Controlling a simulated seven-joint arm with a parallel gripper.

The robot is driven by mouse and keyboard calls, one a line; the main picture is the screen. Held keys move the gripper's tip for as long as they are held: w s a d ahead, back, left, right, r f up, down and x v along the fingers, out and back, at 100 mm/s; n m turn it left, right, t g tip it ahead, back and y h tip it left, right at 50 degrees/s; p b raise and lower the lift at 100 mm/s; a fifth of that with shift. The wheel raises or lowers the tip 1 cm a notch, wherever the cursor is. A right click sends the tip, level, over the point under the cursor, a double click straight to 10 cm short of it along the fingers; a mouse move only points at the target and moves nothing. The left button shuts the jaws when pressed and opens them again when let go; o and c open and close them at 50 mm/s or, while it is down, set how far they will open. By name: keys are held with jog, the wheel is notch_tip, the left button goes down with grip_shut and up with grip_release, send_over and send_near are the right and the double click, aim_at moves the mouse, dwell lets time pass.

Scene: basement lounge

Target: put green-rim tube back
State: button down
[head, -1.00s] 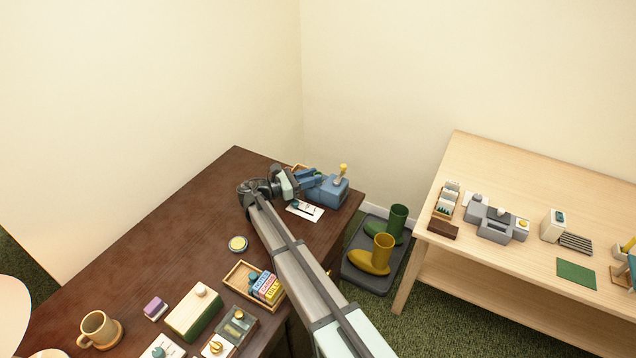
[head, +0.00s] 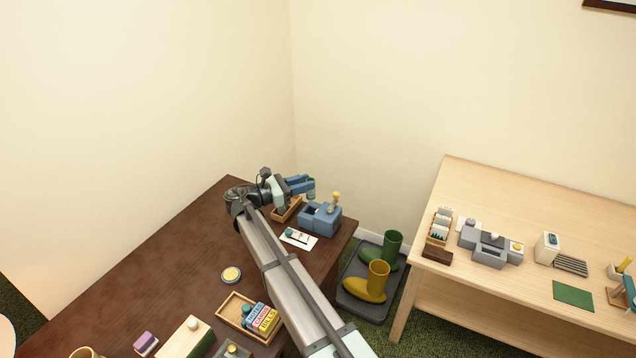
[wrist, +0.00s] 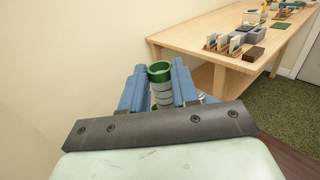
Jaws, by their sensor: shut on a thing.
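My gripper (head: 305,186) is shut on the green-rim tube (head: 311,190), above the far end of the dark table. In the wrist view the tube (wrist: 160,74) stands between the two blue fingers (wrist: 160,90), its open green rim up and grey bands below. The tube's lower end is hidden in the wrist view. A small wooden tray (head: 284,214) sits on the table below my gripper, partly hidden by my arm. A blue block device (head: 322,220) with a yellow-topped post stands just right of that tray.
A white card (head: 299,240) lies in front of the blue device. A wooden tray of small labelled boxes (head: 236,317) and a round yellow-topped tin (head: 231,275) are nearer. A pale table (head: 480,190) with grey devices stands right, past boots on a mat (head: 360,300).

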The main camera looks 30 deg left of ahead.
jog(key=s+d+f+m+g+h, duration=0.1)
jog(key=d+f, duration=0.1)
jog(key=d, duration=2.8)
jog(key=s+d+f+m+g+h, duration=0.1)
jog(key=d+f+m+g+h, duration=0.1)
jog(key=d, duration=2.8)
jog(key=shift+s+f, duration=0.2)
jog(key=shift+f, duration=0.1)
jog(key=shift+a, duration=0.1)
